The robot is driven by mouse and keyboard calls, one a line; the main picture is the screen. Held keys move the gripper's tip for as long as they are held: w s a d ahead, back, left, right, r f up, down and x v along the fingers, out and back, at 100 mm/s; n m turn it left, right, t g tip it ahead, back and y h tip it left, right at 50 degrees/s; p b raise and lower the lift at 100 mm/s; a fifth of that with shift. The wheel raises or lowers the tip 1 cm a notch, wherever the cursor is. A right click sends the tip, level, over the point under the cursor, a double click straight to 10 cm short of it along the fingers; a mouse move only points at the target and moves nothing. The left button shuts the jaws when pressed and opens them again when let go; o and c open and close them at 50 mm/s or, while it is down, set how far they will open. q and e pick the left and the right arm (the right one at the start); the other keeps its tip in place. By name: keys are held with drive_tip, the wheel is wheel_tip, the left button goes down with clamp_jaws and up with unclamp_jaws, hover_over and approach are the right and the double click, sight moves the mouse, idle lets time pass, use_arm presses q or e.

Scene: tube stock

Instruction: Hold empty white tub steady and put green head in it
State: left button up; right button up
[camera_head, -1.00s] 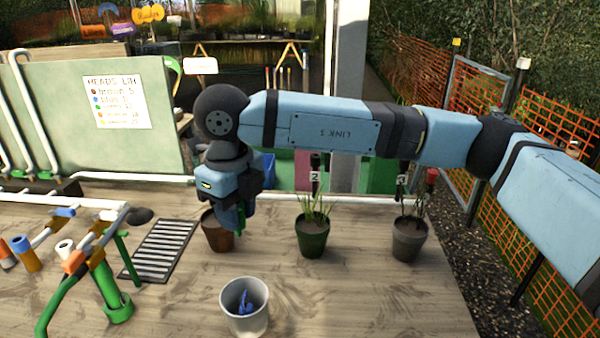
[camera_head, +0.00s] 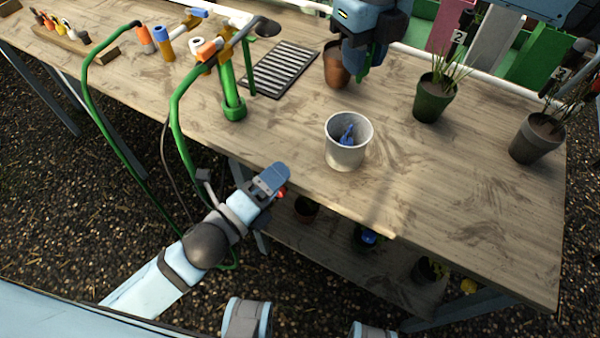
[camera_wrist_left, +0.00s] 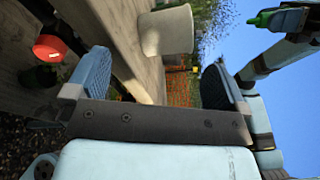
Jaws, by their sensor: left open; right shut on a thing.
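The white tub (camera_head: 335,152) stands upright near the front edge of the table, with a blue piece (camera_head: 347,136) inside, so it is not empty. It also shows ahead of my left fingers in the left wrist view (camera_wrist_left: 166,32). My left gripper (camera_head: 272,180) is open and empty, off the table's front edge, left of the tub and apart from it; both fingers show in the wrist view (camera_wrist_left: 155,82). My right gripper (camera_head: 366,50) is above the table behind the tub, shut on the green head (camera_head: 364,70), which is partly hidden and also shows in the wrist view (camera_wrist_left: 272,19).
A brown pot (camera_head: 335,68), a green plant pot (camera_head: 432,103) and a grey pot (camera_head: 535,140) stand behind and right. A lower shelf (camera_head: 325,245) holds pots. A red round thing (camera_wrist_left: 50,48) is near my left finger.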

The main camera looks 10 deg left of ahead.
sight(348, 140)
use_arm(q)
drive_tip(key=w+d+m, duration=0.3)
drive_tip(key=d+m, duration=0.1)
drive_tip(key=m, duration=0.1)
drive_tip(key=w+d+r+m+h, duration=0.1)
drive_tip(key=w+d+m, duration=0.3)
drive_tip(key=m, duration=0.1)
drive_tip(key=w+d+m+g, duration=0.1)
drive_tip(key=w+d+m, duration=0.3)
drive_tip(key=shift+w+r+m+h, duration=0.1)
drive_tip(key=shift+r+m+h, duration=0.2)
drive_tip(key=shift+m, duration=0.1)
drive_tip(key=shift+c, duration=0.5)
drive_tip(key=c, duration=0.6)
use_arm(e)
drive_tip(key=shift+f, duration=5.4)
drive_tip(key=o, duration=1)
drive_tip(key=shift+f, duration=0.1)
